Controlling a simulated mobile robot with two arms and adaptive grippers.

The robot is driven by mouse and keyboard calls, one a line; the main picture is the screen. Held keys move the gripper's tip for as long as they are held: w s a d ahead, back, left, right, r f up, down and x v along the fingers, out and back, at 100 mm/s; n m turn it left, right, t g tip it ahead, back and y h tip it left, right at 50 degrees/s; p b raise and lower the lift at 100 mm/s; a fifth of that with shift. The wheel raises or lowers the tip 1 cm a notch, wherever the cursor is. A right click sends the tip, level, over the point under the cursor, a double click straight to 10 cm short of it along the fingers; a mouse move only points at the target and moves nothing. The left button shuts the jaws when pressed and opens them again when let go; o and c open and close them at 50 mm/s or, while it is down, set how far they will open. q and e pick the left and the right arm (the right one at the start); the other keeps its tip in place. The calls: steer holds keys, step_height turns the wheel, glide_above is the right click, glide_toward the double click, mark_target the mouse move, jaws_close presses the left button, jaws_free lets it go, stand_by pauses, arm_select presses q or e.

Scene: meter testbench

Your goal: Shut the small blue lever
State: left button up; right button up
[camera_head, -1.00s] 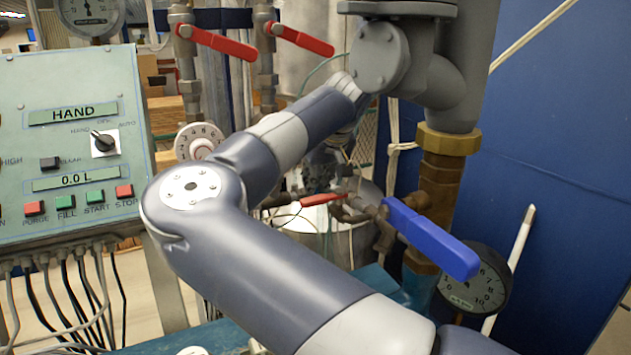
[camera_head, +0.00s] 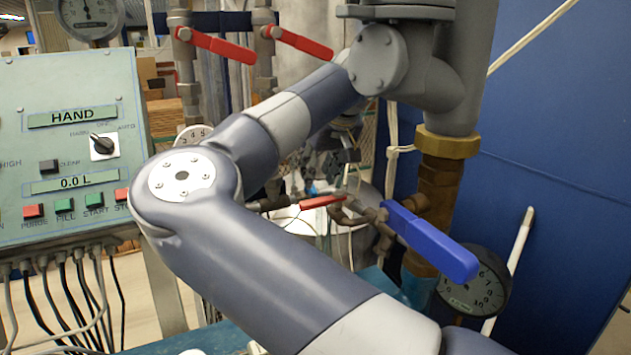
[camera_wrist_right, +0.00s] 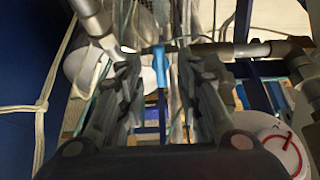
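The small blue lever (camera_wrist_right: 160,68) is light blue and hangs down from a pipe in the right wrist view. It lies in the gap between the two dark fingers of my right gripper (camera_wrist_right: 158,76), which is open. I cannot tell whether either finger touches it. In the head view my right gripper (camera_head: 325,168) is partly hidden behind my own arm and hard to make out. A small blue spot near it (camera_head: 312,188) may be the lever. My left gripper is not in view.
A large dark blue lever (camera_head: 430,238) and a small red lever (camera_head: 322,201) sit on pipework near my right arm. Two red levers (camera_head: 216,45) (camera_head: 302,42) are behind. A control panel (camera_head: 70,150) stands left. A round gauge (camera_head: 472,282) is at lower right.

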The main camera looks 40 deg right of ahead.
steer(key=v, duration=0.2)
steer(key=shift+s+r, duration=0.15)
steer(key=shift+r, duration=0.2)
